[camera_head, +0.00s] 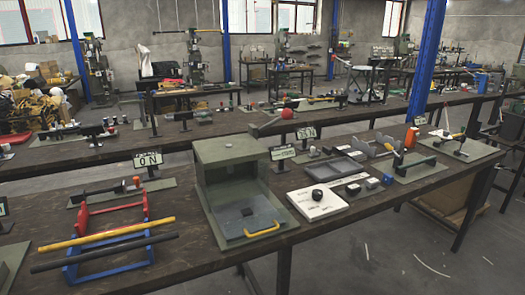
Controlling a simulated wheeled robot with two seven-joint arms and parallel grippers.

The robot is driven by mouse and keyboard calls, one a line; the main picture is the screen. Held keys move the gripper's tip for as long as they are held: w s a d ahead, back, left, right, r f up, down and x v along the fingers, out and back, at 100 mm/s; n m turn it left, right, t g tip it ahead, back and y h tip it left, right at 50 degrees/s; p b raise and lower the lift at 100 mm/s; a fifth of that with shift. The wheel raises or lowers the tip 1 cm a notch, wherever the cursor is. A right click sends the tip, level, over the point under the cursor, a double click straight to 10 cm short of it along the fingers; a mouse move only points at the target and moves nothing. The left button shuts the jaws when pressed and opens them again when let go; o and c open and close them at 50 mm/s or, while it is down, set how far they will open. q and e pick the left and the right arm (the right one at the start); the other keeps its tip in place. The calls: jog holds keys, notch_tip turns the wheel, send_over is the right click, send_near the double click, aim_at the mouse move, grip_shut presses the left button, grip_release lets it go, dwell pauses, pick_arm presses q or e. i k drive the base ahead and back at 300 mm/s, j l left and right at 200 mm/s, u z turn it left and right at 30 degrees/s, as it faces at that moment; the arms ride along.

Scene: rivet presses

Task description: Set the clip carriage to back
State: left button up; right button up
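Neither of my grippers is in view. No part is marked clearly enough for me to tell which one is the clip carriage. A grey-green press housing (228,168) stands mid-table on a base plate with a yellow handle (261,230) at its front edge. A lever with a red ball (287,113) rises at its upper right. A green plate (457,148) at the far right carries a small fixture with an upright lever. A smaller green plate (414,169) carries a dark green bar.
A red and blue rack (107,223) with yellow and black bars stands at the front left. A grey tray (342,167), small blocks and an orange bottle (410,137) lie right of the press. A sign (148,159) stands behind the rack. More cluttered benches stand behind.

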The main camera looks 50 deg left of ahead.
aim_at(313, 155)
jog(key=u, duration=1.2)
jog(key=i+l+u, duration=0.1)
jog(key=l, duration=0.25)
jog(key=i+l, duration=0.25)
jog(key=i+l+u, duration=0.15)
jog(key=l, duration=0.3)
jog(key=i+l+u, duration=0.1)
jog(key=l, duration=0.3)
jog(key=i+l, duration=0.25)
jog(key=l+u, duration=0.05)
jog(key=l, duration=0.05)
